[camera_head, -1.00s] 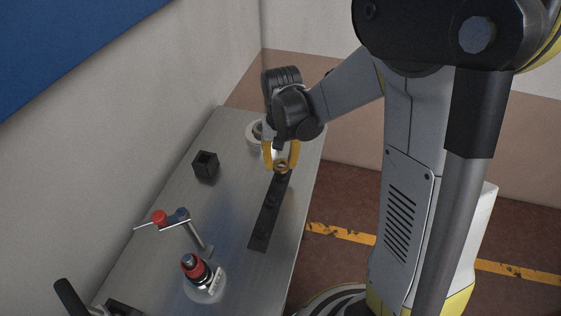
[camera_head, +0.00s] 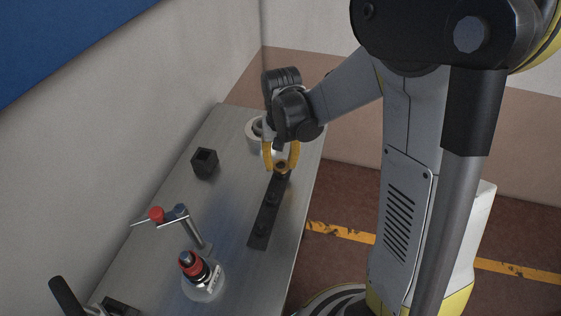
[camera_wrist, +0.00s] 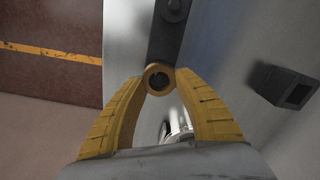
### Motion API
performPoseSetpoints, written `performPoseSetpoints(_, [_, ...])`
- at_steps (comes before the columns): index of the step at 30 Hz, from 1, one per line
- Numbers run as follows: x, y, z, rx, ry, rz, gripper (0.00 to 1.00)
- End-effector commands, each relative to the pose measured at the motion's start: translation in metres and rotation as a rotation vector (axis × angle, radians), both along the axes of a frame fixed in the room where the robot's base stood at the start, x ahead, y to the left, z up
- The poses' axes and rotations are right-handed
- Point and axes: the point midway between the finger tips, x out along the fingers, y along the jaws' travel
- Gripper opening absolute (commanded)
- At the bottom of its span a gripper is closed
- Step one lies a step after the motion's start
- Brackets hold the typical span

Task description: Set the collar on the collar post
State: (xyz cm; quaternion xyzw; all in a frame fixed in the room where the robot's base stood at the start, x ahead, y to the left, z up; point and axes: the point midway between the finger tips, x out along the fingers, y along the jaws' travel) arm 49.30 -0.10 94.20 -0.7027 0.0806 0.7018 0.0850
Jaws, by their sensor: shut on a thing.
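My gripper (camera_head: 281,164) has yellow fingers pointing down over the far end of a dark strip on the table. In the wrist view the fingertips (camera_wrist: 159,83) are shut on a small orange-brown ring, the collar (camera_wrist: 158,68), with its hole facing the camera. The collar (camera_head: 281,171) also shows low between the fingers in the head view. It is at or just above the strip (camera_head: 262,229); I cannot tell whether they touch. A labelled round base with a red and dark upright (camera_head: 192,265) stands at the near end; I cannot tell whether this is the collar post.
A metal stand (camera_head: 196,233) with a red-tipped cross rod is nearer. A white roll (camera_head: 253,131) sits behind my gripper. The wall borders the table's left. The middle of the grey table (camera_head: 228,205) is clear.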

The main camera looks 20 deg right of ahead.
Motion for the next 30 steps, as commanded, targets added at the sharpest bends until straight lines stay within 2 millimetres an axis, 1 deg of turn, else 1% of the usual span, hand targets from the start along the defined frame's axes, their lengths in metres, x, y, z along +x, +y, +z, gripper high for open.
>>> performPoseSetpoints(13, [0.000, 0.000, -0.012, 0.000, 0.000, 0.000, 0.05])
performPoseSetpoints(14, [0.000, 0.000, -0.011, 0.000, 0.000, 0.000, 0.47])
performPoseSetpoints(15, [0.000, 0.000, -0.011, 0.000, 0.000, 0.000, 0.59])
performPoseSetpoints(16, [0.000, 0.000, -0.011, 0.000, 0.000, 0.000, 0.61])
performPoseSetpoints(25, [0.000, 0.000, -0.009, 0.000, 0.000, 0.000, 0.61])
performPoseSetpoints(28, [0.000, 0.000, -0.002, 0.000, 0.000, 0.000, 0.61])
performPoseSetpoints(30, [0.000, 0.000, 0.009, 0.000, 0.000, 0.000, 0.61])
